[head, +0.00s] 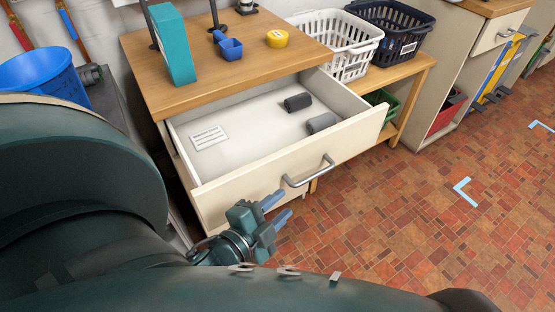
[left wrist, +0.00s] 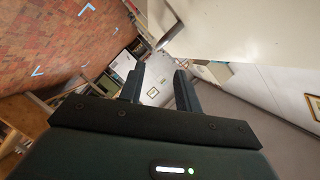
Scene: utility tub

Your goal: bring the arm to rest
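My left gripper (head: 276,207) is in front of the open drawer (head: 240,189), below and to the left of its metal handle (head: 309,172). Its two fingers are apart with nothing between them, and it looks clear of the handle. In the left wrist view the gripper (left wrist: 157,84) also shows open and empty, with the drawer front (left wrist: 225,28) pale at the upper right. My left arm fills the lower left of the head view. My right gripper is in neither view.
A teal box (head: 173,45), a blue scoop (head: 230,48) and yellow tape (head: 277,38) stand on the wooden top. Baskets (head: 335,42) stand behind.

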